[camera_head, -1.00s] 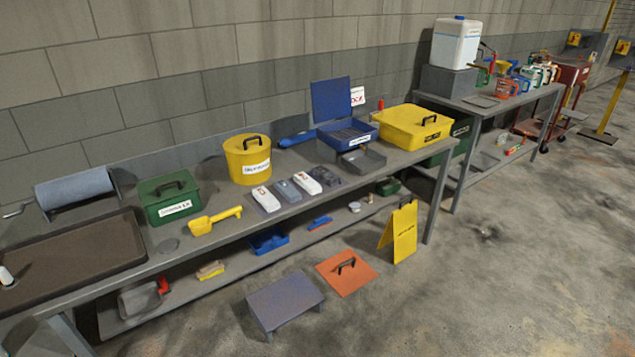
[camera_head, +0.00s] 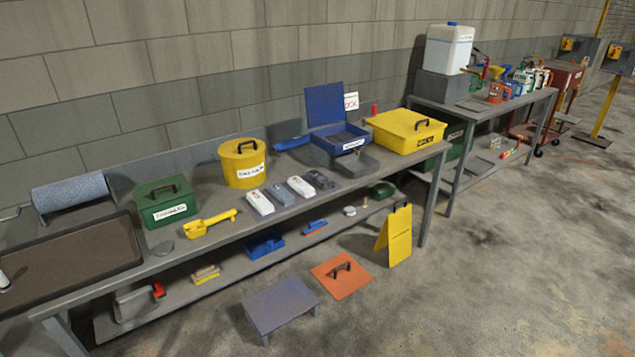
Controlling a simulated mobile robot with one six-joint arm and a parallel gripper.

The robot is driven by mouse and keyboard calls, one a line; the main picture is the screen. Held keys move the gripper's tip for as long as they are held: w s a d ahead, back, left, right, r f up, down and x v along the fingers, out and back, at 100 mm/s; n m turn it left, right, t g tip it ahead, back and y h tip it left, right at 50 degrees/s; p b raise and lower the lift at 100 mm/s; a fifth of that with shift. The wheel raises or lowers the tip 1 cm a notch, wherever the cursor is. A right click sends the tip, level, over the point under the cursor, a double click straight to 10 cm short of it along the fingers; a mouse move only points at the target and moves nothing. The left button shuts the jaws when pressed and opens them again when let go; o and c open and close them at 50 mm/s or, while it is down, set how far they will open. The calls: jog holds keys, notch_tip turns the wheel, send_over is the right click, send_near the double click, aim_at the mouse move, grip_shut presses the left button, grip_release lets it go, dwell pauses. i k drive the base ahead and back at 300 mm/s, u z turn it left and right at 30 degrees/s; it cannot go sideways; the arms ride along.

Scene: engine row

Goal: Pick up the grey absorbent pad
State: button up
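No thing here is plainly a flat grey absorbent pad. The likeliest grey pieces lie in the short row on the long bench: a light grey block (camera_head: 281,195) between two white ones, and a darker grey block (camera_head: 319,180) at the row's right end. They are too small to tell their material. A grey speckled roll (camera_head: 72,191) lies in a holder at the bench's left end and looks like absorbent sheet. My gripper is not in view.
Below in front are a grey step (camera_head: 280,303), orange plate (camera_head: 341,278) and yellow floor sign (camera_head: 398,237). The floor at right is clear.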

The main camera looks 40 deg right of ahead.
aim_at(321, 181)
jog(key=z, duration=0.1)
jog(key=i, duration=0.9)
jog(key=u, duration=0.05)
